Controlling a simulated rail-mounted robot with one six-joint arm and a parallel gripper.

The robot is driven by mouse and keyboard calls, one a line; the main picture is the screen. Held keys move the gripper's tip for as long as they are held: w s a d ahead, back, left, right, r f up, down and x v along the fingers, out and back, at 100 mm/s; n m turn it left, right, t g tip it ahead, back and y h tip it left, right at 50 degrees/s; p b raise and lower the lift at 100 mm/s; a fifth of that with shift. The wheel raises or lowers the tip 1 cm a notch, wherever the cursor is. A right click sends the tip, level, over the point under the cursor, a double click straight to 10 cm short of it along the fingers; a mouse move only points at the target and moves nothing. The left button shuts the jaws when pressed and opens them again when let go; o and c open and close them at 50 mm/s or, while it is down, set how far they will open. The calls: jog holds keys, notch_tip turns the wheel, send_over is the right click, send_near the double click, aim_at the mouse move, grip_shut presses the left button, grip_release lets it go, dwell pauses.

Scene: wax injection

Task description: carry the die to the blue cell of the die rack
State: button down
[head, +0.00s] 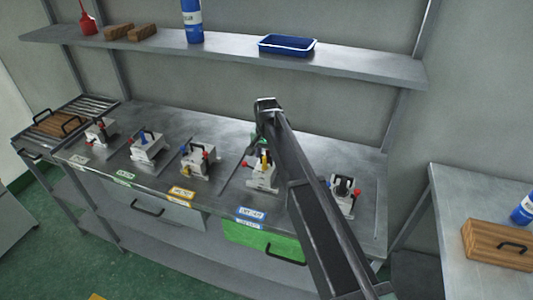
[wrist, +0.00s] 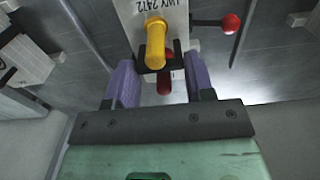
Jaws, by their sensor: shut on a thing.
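The die (wrist: 140,18) is a pale grey block with printed marking, a yellow knob, a red knob and a red ball lever. My gripper (wrist: 159,82) has its purple fingers shut on the die's black handle, partly hidden behind the knobs. In the head view, my gripper (head: 261,153) is above the die (head: 262,179), at the bench place behind the blue label (head: 251,213). My arm hides part of this area. I cannot tell whether the die touches the bench (head: 225,193).
Similar dies stand to the left (head: 198,160) and one to the right (head: 342,195), close to my arm. A shelf (head: 230,58) with a blue tray (head: 287,45) and a blue bottle (head: 192,22) runs above. A wooden block (head: 498,246) sits on the right table.

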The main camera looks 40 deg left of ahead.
jog(key=shift+f+b, duration=0.35)
jog(key=shift+f, duration=0.05)
jog(key=shift+c, duration=2.1)
grip_release()
jog(key=shift+r, duration=0.1)
notch_tip(320, 180, up, 11)
jog(key=p, duration=1.1)
jog(key=s+d+f+m+b, duration=0.1)
jog(key=s+d+f+b, duration=0.1)
jog(key=d, duration=1.9)
jog(key=s+d+f+m+b, duration=0.1)
jog(key=s+d+f+b, duration=0.2)
jog(key=d, duration=1.8)
jog(key=s+d+f+m+b, duration=0.1)
jog(key=s+d, duration=0.4)
jog(key=d, duration=1.7)
jog(key=shift+s+f+m+b, duration=0.2)
jog(key=shift+f+m+b, duration=0.2)
jog(key=shift+f+b, duration=0.4)
